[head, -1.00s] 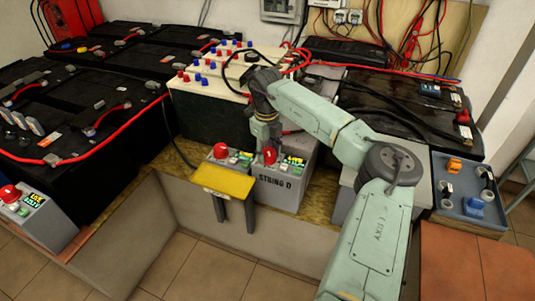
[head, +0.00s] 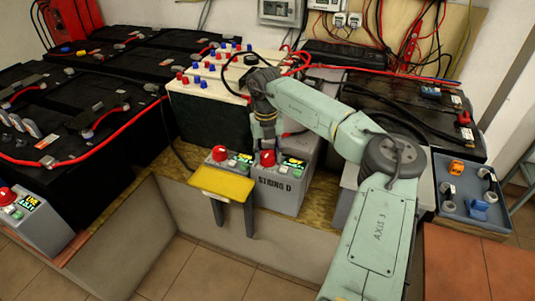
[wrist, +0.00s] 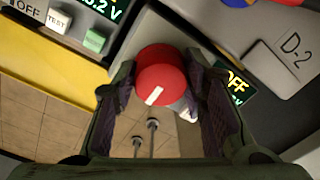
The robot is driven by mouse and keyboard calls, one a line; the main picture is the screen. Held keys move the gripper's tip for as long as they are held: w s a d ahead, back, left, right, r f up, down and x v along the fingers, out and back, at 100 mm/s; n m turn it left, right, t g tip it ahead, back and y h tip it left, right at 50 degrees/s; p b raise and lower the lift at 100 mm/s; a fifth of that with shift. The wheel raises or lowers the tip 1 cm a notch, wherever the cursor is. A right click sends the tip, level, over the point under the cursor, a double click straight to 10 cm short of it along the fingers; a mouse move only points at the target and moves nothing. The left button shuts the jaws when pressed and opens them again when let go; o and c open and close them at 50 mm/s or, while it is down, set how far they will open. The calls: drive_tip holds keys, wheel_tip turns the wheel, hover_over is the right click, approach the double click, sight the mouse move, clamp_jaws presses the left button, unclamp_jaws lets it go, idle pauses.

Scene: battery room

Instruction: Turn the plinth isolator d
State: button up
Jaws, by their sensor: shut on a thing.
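The plinth isolator D is a grey box (head: 278,192) marked STRING D, with a red rotary knob (head: 267,158) on top. My gripper (head: 265,139) comes down from above onto that knob. In the wrist view the red knob (wrist: 162,72) sits between the two fingers of my gripper (wrist: 160,88), which are shut on its sides. A white mark on the knob points toward the lower left of that view. The display (wrist: 236,87) beside it reads OFF in yellow; its lower line is partly hidden by a finger.
A second grey isolator with a red knob (head: 219,152) stands close on the left, behind a yellow-topped stand (head: 222,184). Another isolator (head: 22,213) is at far left. Batteries with cables crowd behind. A blue tray (head: 472,200) lies at right.

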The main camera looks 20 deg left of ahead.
sight(266, 153)
idle(0.4)
drive_tip(key=o, duration=0.9)
drive_tip(key=shift+c, duration=0.2)
wheel_tip(266, 153, up, 12)
drive_tip(key=shift+a, duration=0.15)
drive_tip(key=shift+s, duration=0.15)
